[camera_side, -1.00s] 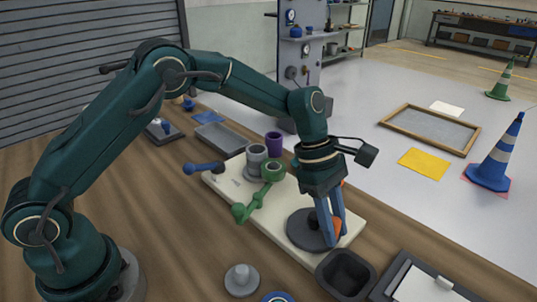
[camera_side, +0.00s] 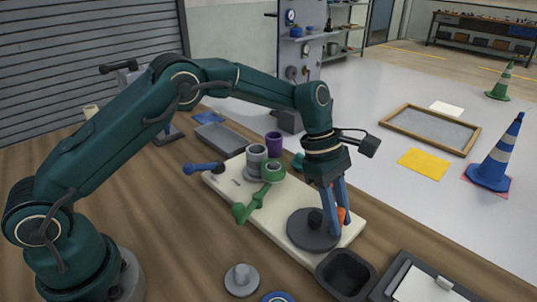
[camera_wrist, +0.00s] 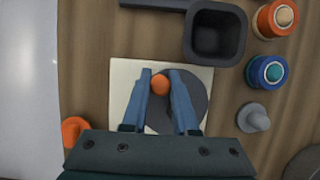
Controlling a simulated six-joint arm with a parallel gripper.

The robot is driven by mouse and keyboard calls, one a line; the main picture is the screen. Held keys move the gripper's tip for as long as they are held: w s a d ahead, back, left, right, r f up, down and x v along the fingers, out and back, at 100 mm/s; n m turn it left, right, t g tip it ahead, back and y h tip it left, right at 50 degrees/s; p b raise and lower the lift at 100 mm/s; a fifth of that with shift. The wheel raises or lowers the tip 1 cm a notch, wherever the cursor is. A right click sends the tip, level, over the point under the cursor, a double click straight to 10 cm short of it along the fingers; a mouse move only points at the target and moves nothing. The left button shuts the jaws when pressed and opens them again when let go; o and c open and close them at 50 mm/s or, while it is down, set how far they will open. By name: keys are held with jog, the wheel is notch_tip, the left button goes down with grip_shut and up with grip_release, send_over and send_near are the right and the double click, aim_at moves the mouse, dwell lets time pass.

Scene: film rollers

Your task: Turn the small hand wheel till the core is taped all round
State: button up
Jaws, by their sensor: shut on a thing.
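The hand wheel (camera_side: 308,236) is a dark grey disc with a black hub at the front end of a cream board (camera_side: 283,226). My gripper (camera_side: 338,230) points down at the wheel's right side, its blue fingers shut on the orange knob (camera_side: 341,214). In the wrist view the knob (camera_wrist: 160,85) sits between the fingers, over the wheel (camera_wrist: 192,92). A grey upright cylinder (camera_side: 256,156), perhaps the core, stands at the board's far end beside a green ring (camera_side: 273,170) on a green arm (camera_side: 246,207). The tape on it is too small to make out.
A black open bin (camera_side: 346,272) stands close to the board's front right corner. A grey knobbed piece (camera_side: 241,279) lies in front. A blue handle (camera_side: 203,168) sticks out at the board's left, and a purple cup (camera_side: 274,143) stands behind. In the wrist view, rolls (camera_wrist: 267,72) lie at right.

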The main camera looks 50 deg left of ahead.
jog(key=shift+w+a, duration=0.25)
jog(key=shift+w, duration=0.05)
jog(key=shift+w+a, duration=0.4)
jog(key=shift+a, duration=0.4)
